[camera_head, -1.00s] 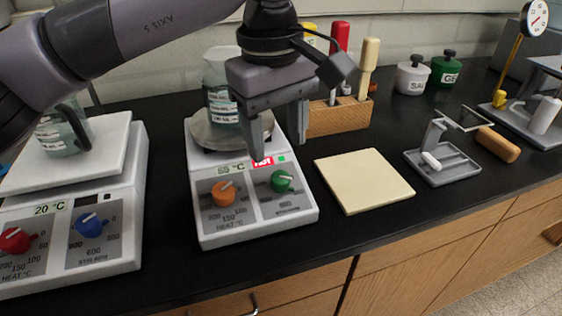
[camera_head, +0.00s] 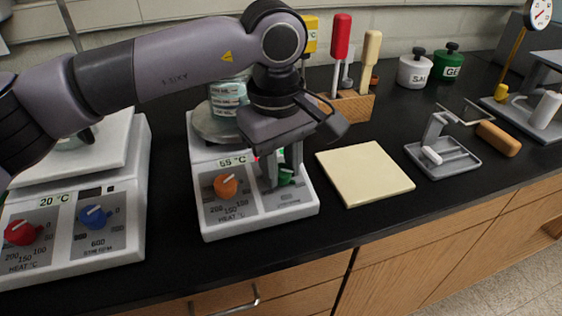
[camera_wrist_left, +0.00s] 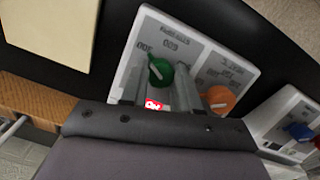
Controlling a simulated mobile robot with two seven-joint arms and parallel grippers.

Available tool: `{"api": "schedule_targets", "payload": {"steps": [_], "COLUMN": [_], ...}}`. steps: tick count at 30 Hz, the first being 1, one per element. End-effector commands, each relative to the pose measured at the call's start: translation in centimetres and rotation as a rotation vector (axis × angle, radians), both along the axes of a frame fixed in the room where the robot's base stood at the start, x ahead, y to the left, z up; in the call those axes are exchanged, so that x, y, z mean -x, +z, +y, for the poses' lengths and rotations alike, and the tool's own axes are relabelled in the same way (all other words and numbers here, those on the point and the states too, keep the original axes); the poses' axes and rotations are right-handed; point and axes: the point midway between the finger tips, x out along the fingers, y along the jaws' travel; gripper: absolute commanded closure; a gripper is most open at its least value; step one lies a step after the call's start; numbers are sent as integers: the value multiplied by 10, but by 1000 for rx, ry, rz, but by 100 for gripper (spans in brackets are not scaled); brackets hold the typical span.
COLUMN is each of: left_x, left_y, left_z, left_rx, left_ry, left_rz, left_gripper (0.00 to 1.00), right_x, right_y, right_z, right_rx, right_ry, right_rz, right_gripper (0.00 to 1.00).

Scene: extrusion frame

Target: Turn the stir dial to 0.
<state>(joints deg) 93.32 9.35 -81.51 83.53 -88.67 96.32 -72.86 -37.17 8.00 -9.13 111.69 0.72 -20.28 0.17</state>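The right hot plate (camera_head: 222,236) has an orange heat dial (camera_head: 225,186) and a green stir dial (camera_head: 286,176). The left hot plate (camera_head: 136,250) has a red heat dial (camera_head: 22,231) and a blue stir dial (camera_head: 95,217). My left gripper (camera_head: 284,174) points down over the green dial, partly hiding it and the panel. In the left wrist view, the gripper's fingers (camera_wrist_left: 158,86) are apart, on either side of the green dial (camera_wrist_left: 160,72); contact cannot be told. The green dial's white mark slants toward the upper left there. My right gripper is not in view.
A beaker (camera_head: 228,96) stands on the right hot plate behind my gripper. A cream square pad (camera_head: 365,177) lies to its right, and a wooden block (camera_head: 350,106) with upright-handled tools stands behind. The bench front is clear. A red HOT sign (camera_wrist_left: 153,104) shows near the dial.

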Motion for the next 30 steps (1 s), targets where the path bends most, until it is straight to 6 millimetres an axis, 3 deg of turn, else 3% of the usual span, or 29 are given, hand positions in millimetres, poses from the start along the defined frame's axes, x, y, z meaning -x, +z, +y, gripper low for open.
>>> {"api": "schedule_targets", "payload": {"steps": [14,24,30], "left_x": [0,1,2], "left_y": [-2,-4,-4], "left_z": [0,1,2], "left_rx": [20,80,119], "left_ry": [98,375,560], "left_rz": [-9,-28,-39], "left_gripper": [100,100,100], "right_x": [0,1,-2], "right_y": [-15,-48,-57], "right_z": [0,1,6], "right_rx": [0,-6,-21], "right_ry": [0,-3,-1], "right_rz": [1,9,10], "right_gripper": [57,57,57]}}
